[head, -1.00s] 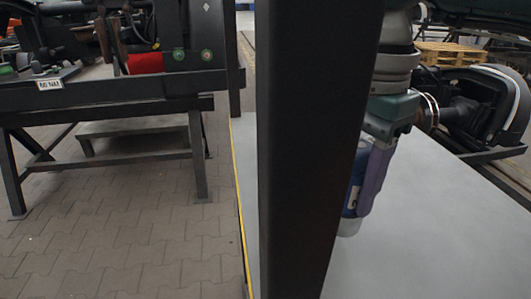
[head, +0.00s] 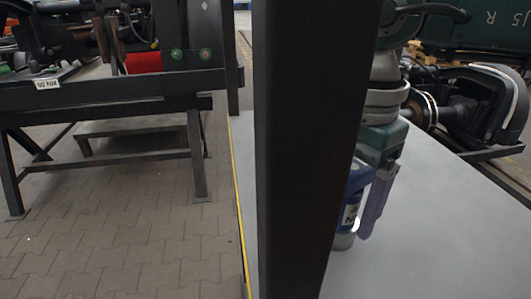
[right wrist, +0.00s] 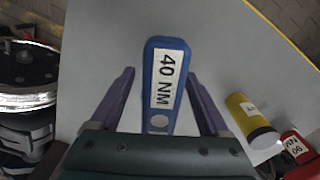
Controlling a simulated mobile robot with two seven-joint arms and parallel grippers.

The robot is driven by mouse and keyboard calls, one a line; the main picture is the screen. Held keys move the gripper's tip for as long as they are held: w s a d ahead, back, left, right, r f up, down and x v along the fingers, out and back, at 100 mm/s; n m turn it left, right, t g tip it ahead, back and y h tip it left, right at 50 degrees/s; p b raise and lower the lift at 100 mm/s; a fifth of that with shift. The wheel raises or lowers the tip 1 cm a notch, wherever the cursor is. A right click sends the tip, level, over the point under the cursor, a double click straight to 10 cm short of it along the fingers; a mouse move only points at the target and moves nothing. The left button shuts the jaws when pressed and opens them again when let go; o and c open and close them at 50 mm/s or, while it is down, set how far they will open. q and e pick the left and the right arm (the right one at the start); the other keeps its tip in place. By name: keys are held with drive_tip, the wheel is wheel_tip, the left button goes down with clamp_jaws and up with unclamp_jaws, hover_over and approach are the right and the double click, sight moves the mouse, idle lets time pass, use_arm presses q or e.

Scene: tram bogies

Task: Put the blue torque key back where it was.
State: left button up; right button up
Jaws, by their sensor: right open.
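The blue torque key (right wrist: 165,75) carries a white "40 NM" label and lies between the fingers of my right gripper (right wrist: 160,73) in the right wrist view. Both purple fingers are spread, with a gap on each side of the key. In the head view the key (head: 352,205) shows at the pale table top, partly hidden by a dark post. My right gripper (head: 366,215) is there too, with one purple finger to the right of the key and the other hidden. My left gripper is not in view.
In the right wrist view a yellow cylinder (right wrist: 250,118) and a red labelled tool (right wrist: 297,148) are right of the gripper. The dark post (head: 318,150) crosses the head view. The pale table (head: 440,230) is bare at right. A dark bench (head: 110,95) stands left.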

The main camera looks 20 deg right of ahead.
wheel_tip(320, 180, up, 12)
drive_tip(key=shift+r, duration=0.15)
idle(0.4)
